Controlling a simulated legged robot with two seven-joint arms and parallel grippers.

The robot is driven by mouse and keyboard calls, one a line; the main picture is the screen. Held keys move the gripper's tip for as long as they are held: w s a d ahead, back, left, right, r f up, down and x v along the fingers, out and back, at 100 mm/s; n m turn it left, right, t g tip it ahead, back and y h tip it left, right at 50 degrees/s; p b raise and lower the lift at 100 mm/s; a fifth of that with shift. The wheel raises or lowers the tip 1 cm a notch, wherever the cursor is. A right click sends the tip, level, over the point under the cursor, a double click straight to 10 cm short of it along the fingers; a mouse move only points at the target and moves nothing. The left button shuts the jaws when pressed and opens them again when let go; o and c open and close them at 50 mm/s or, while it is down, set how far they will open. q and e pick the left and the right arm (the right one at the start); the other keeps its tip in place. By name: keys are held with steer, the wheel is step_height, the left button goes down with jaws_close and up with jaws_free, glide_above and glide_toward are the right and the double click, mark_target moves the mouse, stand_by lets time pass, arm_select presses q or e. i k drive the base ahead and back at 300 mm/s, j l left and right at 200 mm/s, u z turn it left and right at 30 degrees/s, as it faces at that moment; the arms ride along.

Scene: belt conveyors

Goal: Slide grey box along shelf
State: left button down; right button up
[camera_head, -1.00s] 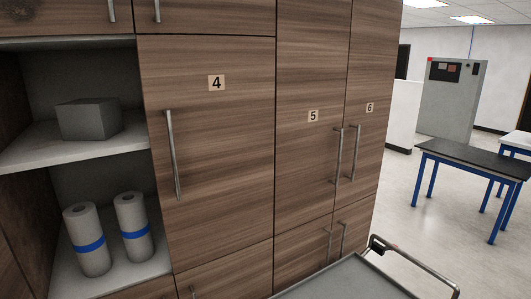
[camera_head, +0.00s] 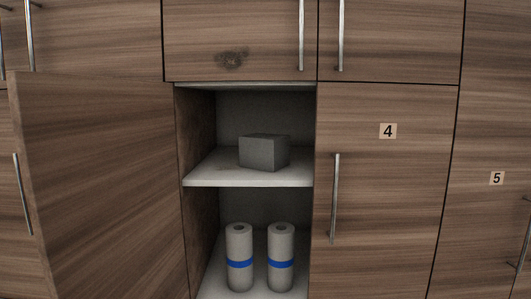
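The grey box (camera_head: 263,153) rests on the upper shelf (camera_head: 215,172) of an open cabinet compartment, near the middle of the shelf's width. There is bare shelf to its left, in front of it and, more narrowly, to its right. Neither of my grippers shows in the head view.
An open wooden door (camera_head: 100,185) stands at the left of the compartment. A closed door marked 4 (camera_head: 385,190) with a vertical handle is at its right. Two paper rolls (camera_head: 239,258) (camera_head: 281,258) with blue bands stand on the lower shelf.

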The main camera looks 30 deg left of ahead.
mark_target(264, 152)
steer(key=j+u, duration=0.1)
steer(key=u, duration=0.35)
steer(key=j+u, duration=0.1)
steer(key=u, duration=0.4)
